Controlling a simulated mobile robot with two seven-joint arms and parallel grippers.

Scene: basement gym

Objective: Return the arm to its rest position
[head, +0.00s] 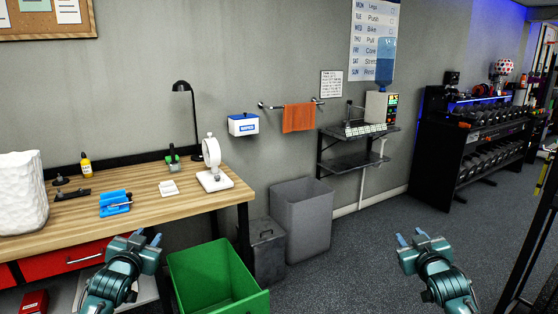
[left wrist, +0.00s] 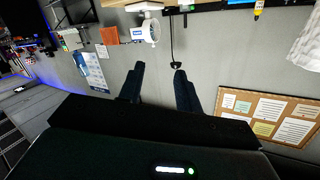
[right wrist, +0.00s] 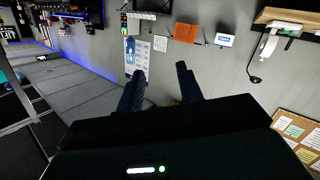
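My left gripper (head: 146,240) is at the lower left of the head view, in front of the workbench's front edge. Its fingers are apart with nothing between them, and the left wrist view also shows the open fingers (left wrist: 158,82). My right gripper (head: 412,238) is at the lower right of the head view, over the grey floor. Its fingers are apart and empty, and they also show open in the right wrist view (right wrist: 158,84). Both grippers are held up in front of me, touching nothing that I can see.
A wooden workbench (head: 150,196) with a lamp and small tools stands at the left. A green bin (head: 205,265), a dark lidded bin (head: 266,250) and a grey bin (head: 302,215) stand beside it. A dumbbell rack (head: 430,150) is at the right. The floor (head: 355,255) between is clear.

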